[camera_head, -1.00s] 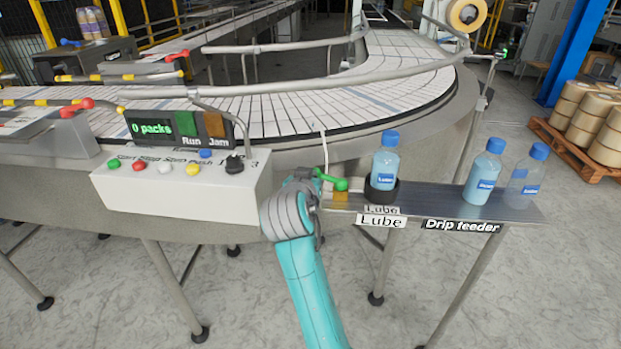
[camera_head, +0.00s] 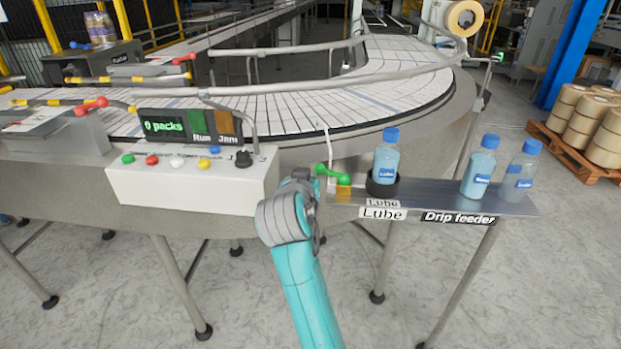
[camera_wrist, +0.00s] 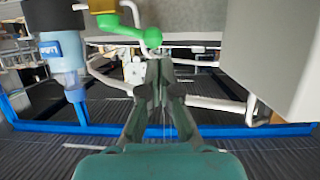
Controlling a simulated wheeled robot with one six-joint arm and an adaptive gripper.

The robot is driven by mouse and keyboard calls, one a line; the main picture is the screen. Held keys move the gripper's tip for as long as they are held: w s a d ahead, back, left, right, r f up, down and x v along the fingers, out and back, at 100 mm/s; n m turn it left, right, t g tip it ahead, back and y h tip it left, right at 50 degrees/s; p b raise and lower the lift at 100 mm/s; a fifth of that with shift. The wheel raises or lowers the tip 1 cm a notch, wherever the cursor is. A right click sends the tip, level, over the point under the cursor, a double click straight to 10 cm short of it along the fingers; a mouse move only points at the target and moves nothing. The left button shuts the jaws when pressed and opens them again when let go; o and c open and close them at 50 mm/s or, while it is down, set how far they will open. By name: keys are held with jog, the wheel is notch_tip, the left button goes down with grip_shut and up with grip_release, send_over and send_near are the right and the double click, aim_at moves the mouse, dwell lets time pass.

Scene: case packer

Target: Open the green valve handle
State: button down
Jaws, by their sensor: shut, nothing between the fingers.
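The green valve handle (camera_head: 334,175) shows on a yellow valve body (camera_head: 343,190) at the left end of the drip feeder shelf. In the wrist view the green handle (camera_wrist: 130,30) runs from the yellow body (camera_wrist: 102,6) to a round knob near my fingertips. My gripper (camera_wrist: 158,66) is shut and empty, its tips just below the knob; I cannot tell whether they touch it. In the head view my gripper (camera_head: 305,178) is just left of the handle and partly hidden by my own wrist.
A lube bottle (camera_head: 386,160) stands in a black holder right of the valve. Two more bottles (camera_head: 480,168) (camera_head: 518,172) stand farther right on the shelf (camera_head: 430,195). A white control box (camera_head: 190,185) is left of my gripper. The curved conveyor (camera_head: 380,85) lies behind.

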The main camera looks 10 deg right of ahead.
jog(key=v, duration=0.7)
jog(key=shift+a, duration=0.45)
